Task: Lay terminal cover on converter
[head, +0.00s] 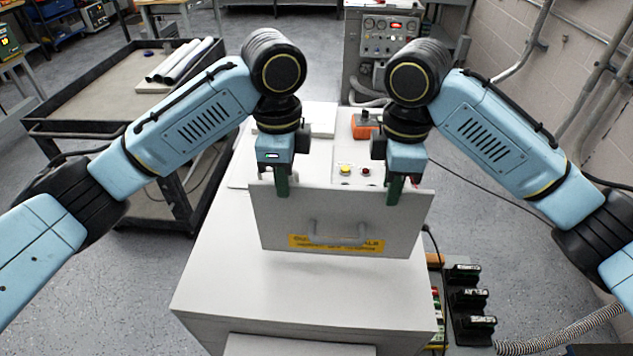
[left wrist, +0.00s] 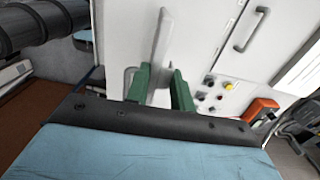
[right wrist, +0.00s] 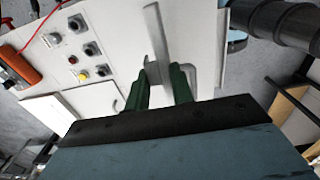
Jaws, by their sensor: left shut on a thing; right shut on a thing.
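The terminal cover (head: 285,222) is a flat grey plate with a handle and a yellow label, steeply tilted with its face toward me. My left gripper (head: 282,190) is shut on its upper edge near the left corner, and my right gripper (head: 395,190) is shut on the same edge near the right. Both wrist views show the plate edge-on between green fingers, in the left wrist view (left wrist: 162,45) and the right wrist view (right wrist: 156,35). The white cabinet (head: 290,290), which appears to be the converter, stands beneath and behind. Whether the cover's lower edge touches it, I cannot tell.
A panel with a yellow button (head: 345,170) and an orange device (head: 365,124) lie behind the cover. A dark cart (head: 95,125) with rolled sheets stands at left. Black-and-green units (head: 470,297) sit at the cabinet's right. A grey control cabinet (head: 385,45) stands at the back.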

